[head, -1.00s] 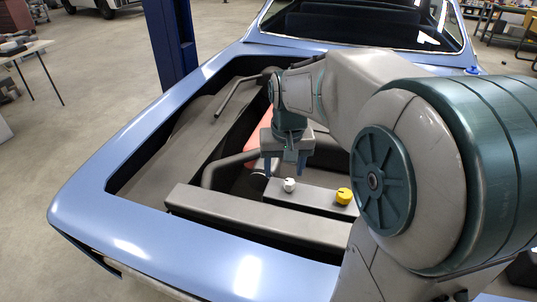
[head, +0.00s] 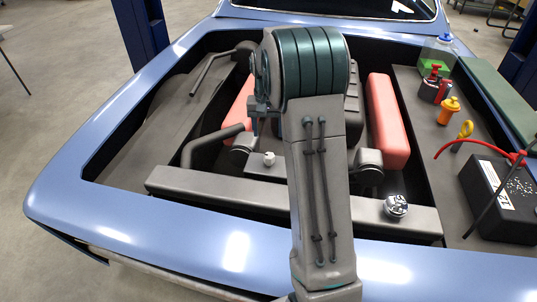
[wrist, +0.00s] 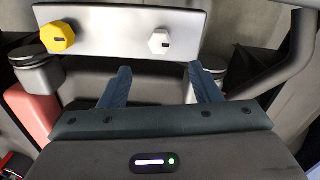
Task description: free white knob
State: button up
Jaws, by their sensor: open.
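The white knob (head: 269,158) stands on the grey bar behind the car's front crossmember, just left of my arm in the head view. In the wrist view the white knob (wrist: 160,41) has a dark mark on its face and sits on a pale plate (wrist: 110,33). My gripper (wrist: 160,68) is open and empty. Its two blue fingers point toward the plate, one to each side of the knob's line, with their tips apart from the knob. In the head view my arm mostly hides the gripper.
A yellow knob (wrist: 57,37) sits left of the white one in the wrist view; my arm hides it in the head view. A dark hose (wrist: 285,65) curves at the right.

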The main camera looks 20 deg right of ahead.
aim_at(269, 155)
notch_tip(269, 155, down, 11)
jog(key=shift+d+r+p, duration=0.1)
jog(key=shift+d+p, duration=0.05)
jog(key=shift+p, duration=0.35)
jog(key=c, duration=1)
